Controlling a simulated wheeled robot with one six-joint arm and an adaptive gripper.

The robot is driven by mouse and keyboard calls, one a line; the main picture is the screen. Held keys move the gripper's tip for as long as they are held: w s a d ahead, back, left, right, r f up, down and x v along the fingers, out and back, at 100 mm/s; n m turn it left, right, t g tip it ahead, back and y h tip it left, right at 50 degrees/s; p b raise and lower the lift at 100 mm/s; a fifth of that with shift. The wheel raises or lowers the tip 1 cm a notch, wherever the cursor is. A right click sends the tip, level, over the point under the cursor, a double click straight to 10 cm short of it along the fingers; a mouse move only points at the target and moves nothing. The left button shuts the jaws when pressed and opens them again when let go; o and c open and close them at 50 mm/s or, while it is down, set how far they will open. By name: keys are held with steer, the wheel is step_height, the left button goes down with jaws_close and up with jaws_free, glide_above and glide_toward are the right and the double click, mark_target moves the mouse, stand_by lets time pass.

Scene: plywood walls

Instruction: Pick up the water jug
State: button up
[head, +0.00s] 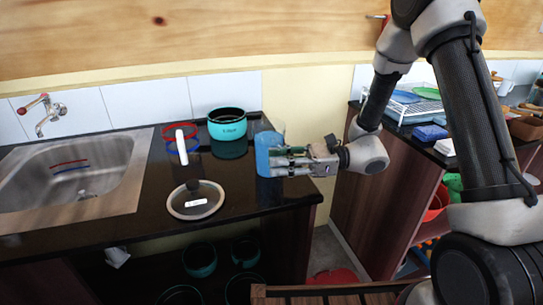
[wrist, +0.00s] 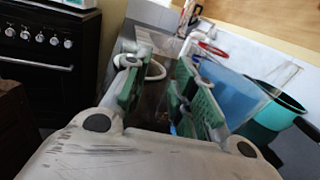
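The blue water jug (head: 265,150) stands on the dark counter near its right end, in front of the teal pot. My gripper (head: 280,161) reaches in from the right at the jug's side and covers part of it. In the wrist view my gripper (wrist: 163,92) has its two green-padded fingers spread apart. The blue jug (wrist: 232,95) shows mostly behind and to the right of the right finger. Dark counter shows between the fingers. I cannot tell whether a finger touches the jug, and its handle is not clear.
A teal pot (head: 227,124) stands behind the jug, with a glass lid (head: 195,200) in front. Red and blue rings with a white piece (head: 180,140) lie left. A sink (head: 70,175) is farther left. A dish rack (head: 415,100) stands on the right counter, across a gap.

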steer(key=shift+a, duration=0.2)
jaws_close()
steer(key=shift+r, duration=0.1)
